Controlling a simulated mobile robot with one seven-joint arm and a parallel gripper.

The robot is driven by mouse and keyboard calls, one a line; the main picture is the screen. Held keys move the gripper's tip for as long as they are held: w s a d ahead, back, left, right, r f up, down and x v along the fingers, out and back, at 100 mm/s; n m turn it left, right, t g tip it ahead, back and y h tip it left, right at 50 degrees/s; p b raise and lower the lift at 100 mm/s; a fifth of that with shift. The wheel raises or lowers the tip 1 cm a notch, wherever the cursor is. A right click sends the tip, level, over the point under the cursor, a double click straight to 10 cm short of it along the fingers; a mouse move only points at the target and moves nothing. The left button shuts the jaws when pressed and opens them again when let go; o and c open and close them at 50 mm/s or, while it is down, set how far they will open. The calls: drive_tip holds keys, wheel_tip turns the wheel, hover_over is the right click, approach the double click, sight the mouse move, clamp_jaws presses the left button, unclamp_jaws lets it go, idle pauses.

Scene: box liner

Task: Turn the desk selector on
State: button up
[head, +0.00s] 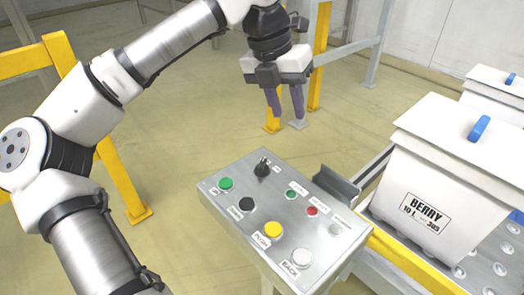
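The control desk (222,203) is a grey metal panel on a stand, low in the middle of the head view. The selector (262,168) is a small black knob with a metallic top near the desk's far edge. The exact direction of its handle is too small to tell. My gripper (286,112) hangs above and beyond the far edge of the desk, pointing down. Its two purple-grey fingers are apart with nothing between them. It is clear of the selector and touches nothing.
The desk carries a green button (226,184), a black button (246,205), a yellow button (272,230), a white button (302,257) and small lamps. A raised metal bracket (337,185) stands at its right edge. A white BERRY bin (440,178) sits on a roller conveyor at right. Yellow railings (122,180) stand at left.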

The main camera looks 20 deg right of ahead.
sight(262, 162)
drive_tip(key=w+a+f+n+y, duration=0.1)
drive_tip(key=w+a+n+y, duration=0.1)
drive_tip(key=w+a+y, duration=0.15)
drive_tip(key=shift+t+h, duration=0.35)
drive_tip(key=shift+t, duration=0.05)
wheel_tip(262, 162, down, 14)
drive_tip(key=shift+s+p, duration=0.15)
drive_tip(key=shift+p, duration=0.8)
clamp_jaws()
